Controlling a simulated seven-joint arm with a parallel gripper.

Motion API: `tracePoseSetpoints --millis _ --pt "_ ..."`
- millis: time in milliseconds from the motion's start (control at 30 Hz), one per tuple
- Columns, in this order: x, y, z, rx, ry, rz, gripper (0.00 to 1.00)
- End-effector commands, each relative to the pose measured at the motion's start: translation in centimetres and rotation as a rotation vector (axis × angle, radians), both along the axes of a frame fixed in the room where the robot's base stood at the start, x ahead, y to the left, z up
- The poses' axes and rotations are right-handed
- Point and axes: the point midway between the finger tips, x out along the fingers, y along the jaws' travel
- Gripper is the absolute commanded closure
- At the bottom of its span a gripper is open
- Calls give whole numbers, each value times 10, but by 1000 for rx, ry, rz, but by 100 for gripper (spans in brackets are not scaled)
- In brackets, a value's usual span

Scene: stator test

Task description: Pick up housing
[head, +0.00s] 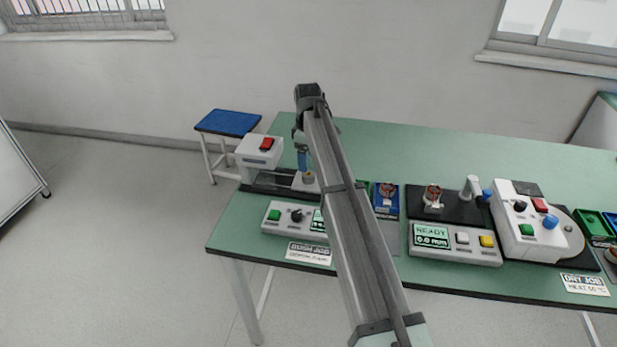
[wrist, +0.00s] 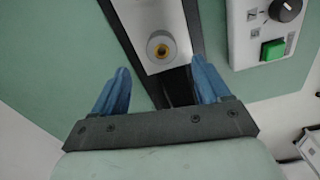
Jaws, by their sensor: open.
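The housing (wrist: 161,48) looks like a short grey cylinder with a brass-coloured ring in its top. It stands upright on a light metal plate of the press fixture at the left end of the table. In the head view it (head: 308,178) is small, just below my gripper (head: 302,160). In the wrist view my gripper (wrist: 160,65) is open, with one blue finger on each side. The housing lies just beyond the fingertips, roughly midway between them. Nothing is held, and no contact shows.
A white press head with a red button (head: 262,147) stands left of the housing. A control box (head: 296,216) with a green button and knob sits in front; it also shows in the wrist view (wrist: 265,32). My arm hides some of the table. Other stations stand to the right.

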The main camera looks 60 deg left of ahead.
Motion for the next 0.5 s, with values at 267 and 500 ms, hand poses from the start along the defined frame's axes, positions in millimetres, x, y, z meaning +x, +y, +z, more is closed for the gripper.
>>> tracePoseSetpoints --millis 267,500 --pt "0 -3 -16 1 -1 0 24" --pt "1 -7 -47 0 0 0 24"
